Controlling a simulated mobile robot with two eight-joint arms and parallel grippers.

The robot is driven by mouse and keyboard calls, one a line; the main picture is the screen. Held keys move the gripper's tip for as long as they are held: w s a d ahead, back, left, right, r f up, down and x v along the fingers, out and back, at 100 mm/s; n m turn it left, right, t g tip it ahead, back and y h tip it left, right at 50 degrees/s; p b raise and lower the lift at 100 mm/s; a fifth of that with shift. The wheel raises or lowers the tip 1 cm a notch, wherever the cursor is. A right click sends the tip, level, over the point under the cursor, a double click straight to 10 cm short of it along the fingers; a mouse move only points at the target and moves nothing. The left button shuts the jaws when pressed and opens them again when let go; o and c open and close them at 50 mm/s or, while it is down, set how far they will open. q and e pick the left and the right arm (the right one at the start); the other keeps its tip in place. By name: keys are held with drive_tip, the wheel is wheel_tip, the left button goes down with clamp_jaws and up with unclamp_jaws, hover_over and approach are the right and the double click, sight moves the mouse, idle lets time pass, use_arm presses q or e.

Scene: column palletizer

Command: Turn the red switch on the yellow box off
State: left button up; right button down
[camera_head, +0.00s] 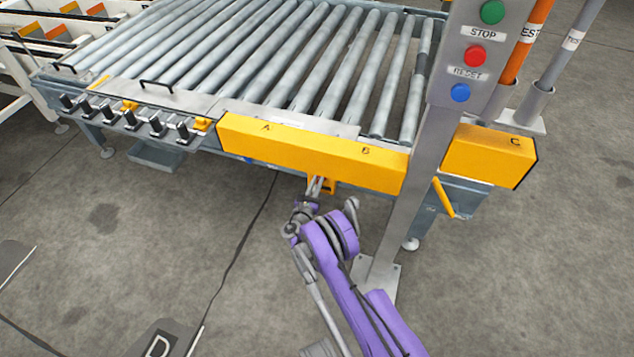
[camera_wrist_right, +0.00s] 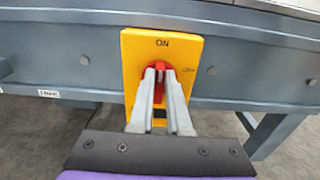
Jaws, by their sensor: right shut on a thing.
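The yellow box (camera_wrist_right: 192,52) with the red switch (camera_wrist_right: 160,82) is fixed to the grey side beam of the conveyor, in the middle of the right wrist view. "ON" is printed above the switch. My right gripper (camera_wrist_right: 160,70) is shut on the red switch, its two fingers on either side of the handle and hiding part of it. In the head view, the yellow box (camera_head: 330,186) shows only partly, under the long yellow cover, with my right gripper (camera_head: 317,182) reaching up to it. My left gripper is not in view.
The roller conveyor (camera_head: 300,60) is above. A long yellow cover (camera_head: 310,152) marked A and B overhangs the box. A grey post (camera_head: 415,180) with green, red and blue buttons stands to the right. The floor in front is mostly clear.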

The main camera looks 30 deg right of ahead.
drive_tip(key=m+b, duration=0.2)
drive_tip(key=m, duration=0.4)
drive_tip(key=f+m+b, duration=0.1)
drive_tip(key=m+b, duration=0.1)
drive_tip(key=m, duration=0.4)
drive_tip(key=s+m+b, duration=0.1)
drive_tip(key=m+b, duration=0.2)
drive_tip(key=m, duration=0.2)
drive_tip(key=shift+d+f+m, duration=0.2)
drive_tip(key=shift+d+m, duration=0.2)
idle(0.4)
drive_tip(key=c, duration=0.9)
unclamp_jaws()
drive_tip(key=shift+s+a, duration=0.1)
